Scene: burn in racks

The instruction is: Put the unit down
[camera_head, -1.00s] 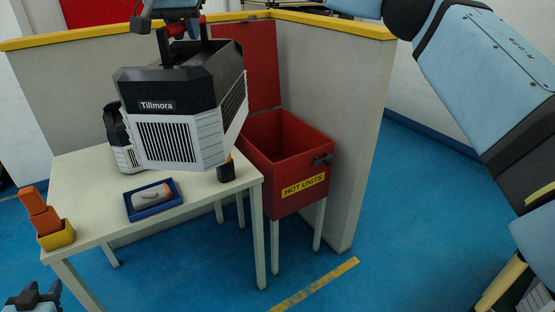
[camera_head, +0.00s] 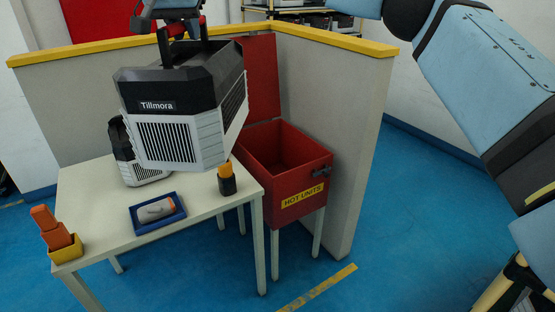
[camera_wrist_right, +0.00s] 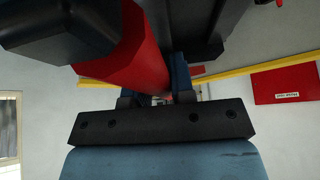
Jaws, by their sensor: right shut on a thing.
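The unit (camera_head: 170,137), a black and light-grey case marked "Tillmora" with slatted vents, hangs level from its top handle in the head view. My right gripper (camera_head: 172,18) is shut on that handle at the top of the picture. The unit appears above the white table (camera_head: 95,205), hiding part of it; I cannot tell the exact gap below. In the right wrist view, the gripper's fingers (camera_wrist_right: 158,98) are beside a red bar (camera_wrist_right: 125,60) and black parts. My left gripper is out of view.
A similar unit (camera_head: 122,150) stands on the table behind. A blue tray with a grey item (camera_head: 157,211), a black cup (camera_head: 227,185) and a yellow holder (camera_head: 66,250) occupy the tabletop. An open red "HOT UNITS" bin (camera_head: 304,197) stands right, beside a partition (camera_head: 330,110).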

